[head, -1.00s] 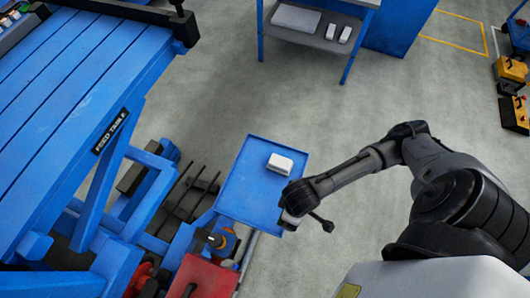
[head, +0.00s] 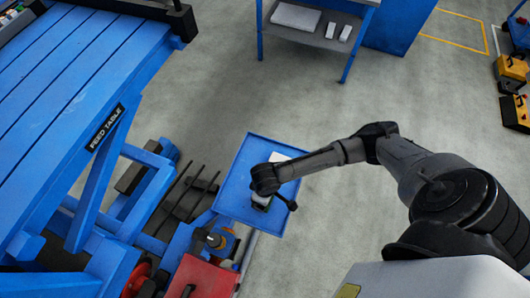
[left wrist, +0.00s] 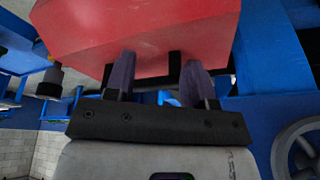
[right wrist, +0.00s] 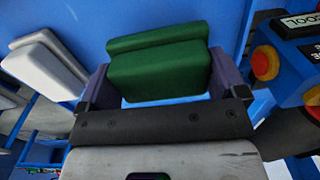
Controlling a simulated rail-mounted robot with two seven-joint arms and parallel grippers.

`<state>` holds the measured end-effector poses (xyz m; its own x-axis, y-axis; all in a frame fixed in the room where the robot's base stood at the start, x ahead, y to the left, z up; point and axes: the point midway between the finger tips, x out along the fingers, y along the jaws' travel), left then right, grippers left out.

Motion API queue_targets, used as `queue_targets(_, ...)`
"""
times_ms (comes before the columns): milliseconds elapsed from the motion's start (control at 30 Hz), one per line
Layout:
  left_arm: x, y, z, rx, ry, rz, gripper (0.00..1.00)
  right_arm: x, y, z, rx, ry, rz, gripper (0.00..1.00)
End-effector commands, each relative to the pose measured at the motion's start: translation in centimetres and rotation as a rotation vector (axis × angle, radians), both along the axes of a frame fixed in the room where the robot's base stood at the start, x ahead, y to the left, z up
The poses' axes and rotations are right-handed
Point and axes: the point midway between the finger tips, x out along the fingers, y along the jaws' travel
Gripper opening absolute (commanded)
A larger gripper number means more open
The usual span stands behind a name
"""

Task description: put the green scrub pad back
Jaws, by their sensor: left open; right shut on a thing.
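A green scrub pad (right wrist: 158,72) shows in the right wrist view between the fingers of my right gripper (right wrist: 160,84), which is shut on it. The pad shows as two green faces with a dark line between them. Blue tray surface (right wrist: 170,12) lies behind it; I cannot tell whether the pad touches it. In the head view my right gripper (head: 262,202) is over the blue tray (head: 236,185), and the pad is hidden beneath my arm. My left gripper (left wrist: 158,82) is open and empty, close to a red box (left wrist: 140,30) in the left wrist view.
The blue feed table (head: 75,90) stands at left. A shelf (head: 318,40) with pale items stands at the back. Open floor (head: 340,115) lies between.

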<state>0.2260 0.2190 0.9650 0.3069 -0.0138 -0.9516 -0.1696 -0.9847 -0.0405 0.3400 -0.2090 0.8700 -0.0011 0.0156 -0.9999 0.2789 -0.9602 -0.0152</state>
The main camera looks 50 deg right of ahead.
Motion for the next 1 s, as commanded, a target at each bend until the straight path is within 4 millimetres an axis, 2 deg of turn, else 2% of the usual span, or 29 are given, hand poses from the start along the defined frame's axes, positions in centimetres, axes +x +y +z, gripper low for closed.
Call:
queue_targets(100, 0.0, 0.0, -0.4, 0.0, 0.0, 0.0, 0.5, -0.1, 0.0, -1.8, -0.001, 0.002, 0.001, 0.53)
queue_targets(200, 0.0, 0.0, -0.5, -0.001, 0.001, 0.001, 0.5, -0.1, 0.0, -2.7, 0.0, 0.001, 0.001, 0.53)
queue_targets(567, 0.0, -0.4, -0.4, -0.012, 0.001, 0.008, 0.5, -0.1, 0.0, -2.9, 0.001, 0.0, 0.001, 0.53)
queue_targets(600, 0.0, -0.4, -0.4, -0.014, 0.001, 0.009, 0.5, -0.1, 0.0, -2.9, 0.001, 0.0, 0.001, 0.93)
queue_targets(700, 0.0, -0.4, -0.4, -0.014, 0.001, 0.009, 0.5, -0.1, 0.0, -2.9, 0.0, 0.0, 0.001, 1.0)
queue_targets(1000, 0.0, -0.3, -0.4, -0.011, 0.002, 0.007, 0.5, 0.0, 0.0, -2.3, 0.0, -0.001, 0.001, 1.0)
